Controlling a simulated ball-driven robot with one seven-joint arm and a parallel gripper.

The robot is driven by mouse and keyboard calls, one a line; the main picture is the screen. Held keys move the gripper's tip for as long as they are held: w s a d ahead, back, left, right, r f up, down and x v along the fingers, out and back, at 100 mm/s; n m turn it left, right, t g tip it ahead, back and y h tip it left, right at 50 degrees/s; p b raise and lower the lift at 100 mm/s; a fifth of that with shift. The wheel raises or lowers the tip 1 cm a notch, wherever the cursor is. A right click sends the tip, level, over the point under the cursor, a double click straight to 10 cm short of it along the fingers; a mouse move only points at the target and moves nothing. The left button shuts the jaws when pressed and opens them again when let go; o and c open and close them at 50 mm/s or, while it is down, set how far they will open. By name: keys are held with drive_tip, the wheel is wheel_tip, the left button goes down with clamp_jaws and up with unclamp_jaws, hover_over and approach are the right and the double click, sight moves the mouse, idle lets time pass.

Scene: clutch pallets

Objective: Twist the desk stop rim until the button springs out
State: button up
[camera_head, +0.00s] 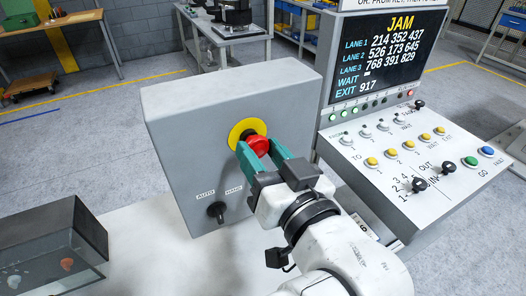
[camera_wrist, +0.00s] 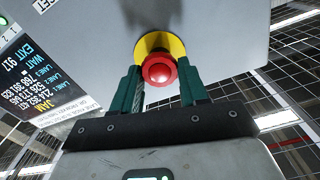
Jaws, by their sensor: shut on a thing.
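The desk stop is a red mushroom button (camera_head: 258,146) on a yellow ring (camera_head: 240,130), set in the face of a grey box. My gripper (camera_head: 258,153) reaches it from the front, with its two green fingers on either side of the red rim. In the wrist view the red button (camera_wrist: 159,70) sits between the fingertips of my gripper (camera_wrist: 158,76), with the yellow ring (camera_wrist: 150,42) behind it. The fingers are shut on the rim. Whether the button is pressed in or out is hard to tell.
The grey box (camera_head: 180,130) also carries a black AUTO/HAND selector (camera_head: 216,210) below the stop. To the right stands a sloped console (camera_head: 405,185) with buttons, black knobs and a screen (camera_head: 385,55) reading JAM. A dark box (camera_head: 50,245) is at lower left.

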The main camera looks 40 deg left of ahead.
drive_tip(key=m+p, duration=0.2)
drive_tip(key=m, duration=0.3)
drive_tip(key=shift+r, duration=0.15)
drive_tip(key=shift+w+m+p, duration=0.1)
drive_tip(key=shift+m+p, duration=0.4)
drive_tip(key=shift+m, duration=0.3)
drive_tip(key=o, duration=1.1)
drive_tip(key=shift+d, duration=0.15)
drive_tip(key=shift+v, duration=5.35)
